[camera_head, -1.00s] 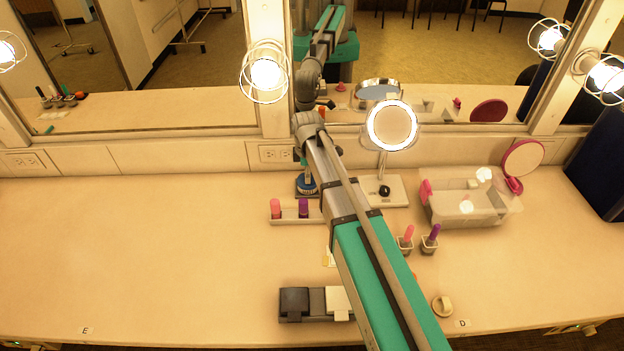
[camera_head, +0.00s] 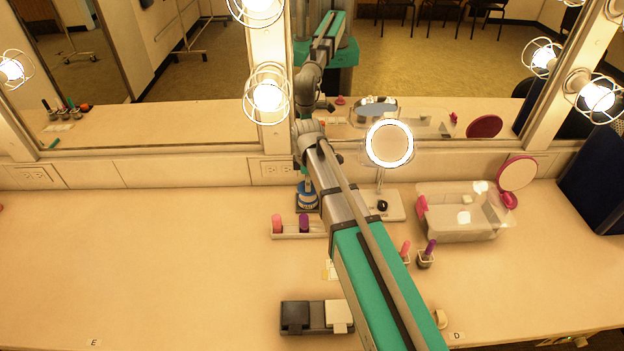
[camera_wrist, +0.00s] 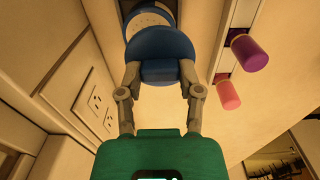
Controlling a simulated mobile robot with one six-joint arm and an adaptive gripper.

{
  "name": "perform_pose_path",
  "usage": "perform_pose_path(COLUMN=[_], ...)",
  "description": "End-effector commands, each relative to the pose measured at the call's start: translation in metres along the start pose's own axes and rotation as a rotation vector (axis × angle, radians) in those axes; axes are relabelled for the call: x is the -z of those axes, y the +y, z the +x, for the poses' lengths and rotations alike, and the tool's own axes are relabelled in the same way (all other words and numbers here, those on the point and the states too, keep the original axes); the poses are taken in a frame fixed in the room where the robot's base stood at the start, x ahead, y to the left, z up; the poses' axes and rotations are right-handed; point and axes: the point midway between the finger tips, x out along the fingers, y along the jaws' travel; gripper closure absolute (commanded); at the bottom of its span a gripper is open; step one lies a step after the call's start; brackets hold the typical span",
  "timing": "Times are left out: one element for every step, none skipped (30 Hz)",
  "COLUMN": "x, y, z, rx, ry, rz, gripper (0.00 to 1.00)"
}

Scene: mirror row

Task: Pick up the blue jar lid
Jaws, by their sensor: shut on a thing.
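The blue jar lid (camera_wrist: 160,52) is between my two fingers in the wrist view, and my gripper (camera_wrist: 160,75) is shut on it. A pale, round, dotted surface (camera_wrist: 150,18) shows right beyond the lid; I cannot tell whether the two touch. In the head view a small blue shape (camera_head: 308,198) shows at the back of the counter, left of my arm. My gripper's fingers are too small and too covered by the arm to make out there.
A holder with a pink bottle (camera_head: 277,223) and a purple bottle (camera_head: 304,222) stands close in front. The lit round mirror (camera_head: 389,144) stands to the right, with a clear bin (camera_head: 460,235) beyond. A wall outlet (camera_head: 276,169) is behind. The counter's left side is clear.

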Motion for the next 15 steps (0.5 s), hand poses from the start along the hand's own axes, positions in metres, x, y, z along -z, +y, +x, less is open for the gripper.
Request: perform_pose_path(x=[-0.001, 0.000, 0.000, 0.000, 0.000, 0.000, 0.000, 0.000, 0.000, 0.000, 0.000, 0.000, 0.000, 0.000, 0.000], y=[-0.008, -0.011, -0.015, -0.017, -0.020, -0.024, -0.027, -0.030, -0.034, -0.036, -0.039, -0.048, -0.057, -0.064, -0.072], z=[-0.012, -0.016, -0.021, -0.024, -0.027, -0.032, -0.035, -0.039, -0.043, -0.047, -0.050, -0.054, -0.056, -0.059, -0.062], rx=[0.000, 0.000, 0.000, 0.000, 0.000, 0.000, 0.000, 0.000, 0.000, 0.000, 0.000, 0.000, 0.000, 0.000, 0.000], ry=[0.000, 0.000, 0.000, 0.000, 0.000, 0.000, 0.000, 0.000, 0.000, 0.000, 0.000, 0.000, 0.000, 0.000, 0.000], rz=[0.000, 0.000, 0.000, 0.000, 0.000, 0.000, 0.000, 0.000, 0.000, 0.000, 0.000, 0.000, -0.001, -0.001, -0.001], gripper=[0.87, 0.87, 0.87, 0.87, 0.87, 0.87, 0.87, 0.87, 0.87, 0.87, 0.87, 0.87, 0.87, 0.87, 0.87])
